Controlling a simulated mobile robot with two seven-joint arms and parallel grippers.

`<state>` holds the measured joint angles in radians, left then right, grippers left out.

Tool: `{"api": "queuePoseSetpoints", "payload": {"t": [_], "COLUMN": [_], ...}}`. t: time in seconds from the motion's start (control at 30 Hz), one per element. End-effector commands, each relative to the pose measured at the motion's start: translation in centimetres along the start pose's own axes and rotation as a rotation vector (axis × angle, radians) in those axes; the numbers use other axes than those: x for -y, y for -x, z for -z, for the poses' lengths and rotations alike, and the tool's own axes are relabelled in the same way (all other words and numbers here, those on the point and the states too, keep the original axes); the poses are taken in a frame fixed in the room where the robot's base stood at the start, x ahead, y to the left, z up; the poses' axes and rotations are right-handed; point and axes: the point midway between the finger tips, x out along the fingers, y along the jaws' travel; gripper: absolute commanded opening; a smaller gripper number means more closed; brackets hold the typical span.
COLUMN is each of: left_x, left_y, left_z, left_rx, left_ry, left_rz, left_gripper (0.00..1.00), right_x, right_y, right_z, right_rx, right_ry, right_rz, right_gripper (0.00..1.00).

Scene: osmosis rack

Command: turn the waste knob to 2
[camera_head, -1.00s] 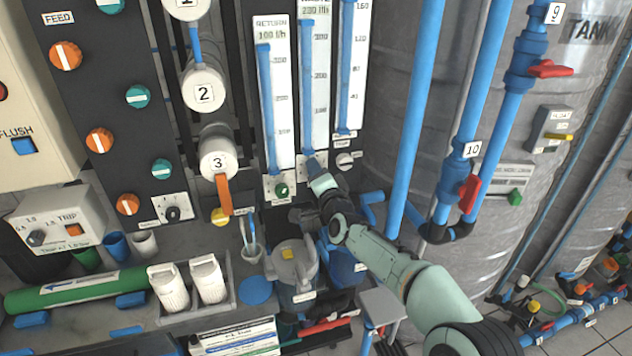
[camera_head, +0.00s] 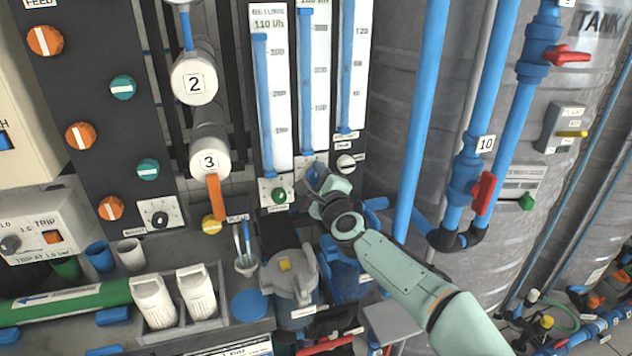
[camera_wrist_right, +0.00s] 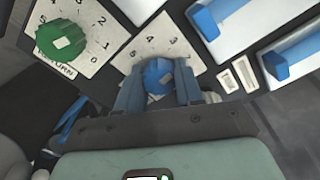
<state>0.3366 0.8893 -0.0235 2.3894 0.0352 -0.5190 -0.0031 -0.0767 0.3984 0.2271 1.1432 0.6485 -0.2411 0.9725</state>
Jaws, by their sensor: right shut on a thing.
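The blue waste knob (camera_head: 313,174) sits on a small white dial plate below the middle flow tube. It shows larger in the right wrist view (camera_wrist_right: 158,77), with the numbers 5, 4 and 3 visible on its plate. My right gripper (camera_wrist_right: 160,86) is shut on the knob, one finger on each side. In the head view my right gripper (camera_head: 318,184) reaches the knob from the lower right. The rest of the dial is hidden by the fingers, and I cannot tell which number the knob points to. My left gripper is not in view.
The green return knob (camera_head: 279,195) is close at the left, and a white knob (camera_head: 345,163) at the right. The return flow tube (camera_head: 270,90) reads 110 l/h. A blue vertical pipe (camera_head: 418,120) stands right of the panel. A grey-lidded housing (camera_head: 289,272) stands below.

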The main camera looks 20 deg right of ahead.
Motion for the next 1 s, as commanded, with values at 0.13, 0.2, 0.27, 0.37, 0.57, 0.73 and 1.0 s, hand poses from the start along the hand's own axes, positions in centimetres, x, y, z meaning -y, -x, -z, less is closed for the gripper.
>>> {"api": "queuePoseSetpoints", "payload": {"t": [0.13,0.2,0.27,0.37,0.57,0.73,1.0], "left_x": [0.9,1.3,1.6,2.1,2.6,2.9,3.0], "left_y": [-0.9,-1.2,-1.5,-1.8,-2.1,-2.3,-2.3], "left_z": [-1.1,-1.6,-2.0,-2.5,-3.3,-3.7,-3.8], "left_rx": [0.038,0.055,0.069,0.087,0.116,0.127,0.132], "left_ry": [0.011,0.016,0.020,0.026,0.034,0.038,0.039], "left_rz": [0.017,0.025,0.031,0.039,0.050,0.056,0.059], "left_gripper": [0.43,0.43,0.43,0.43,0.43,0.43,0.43], "right_x": [0.0,-0.1,-0.1,-0.1,-0.1,-0.1,-0.1], "right_y": [0.0,0.0,0.0,0.0,0.0,0.0,0.0], "right_z": [0.2,0.2,0.2,0.2,0.1,0.1,0.1], "right_rx": [-0.002,-0.002,-0.002,-0.002,-0.002,-0.003,-0.003], "right_ry": [-0.131,-0.188,-0.232,-0.298,-0.394,-0.439,-0.458], "right_rz": [0.003,0.003,0.002,0.002,0.002,0.002,0.001], "right_gripper": [0.06,0.06,0.06,0.06,0.06,0.06,0.06]}}
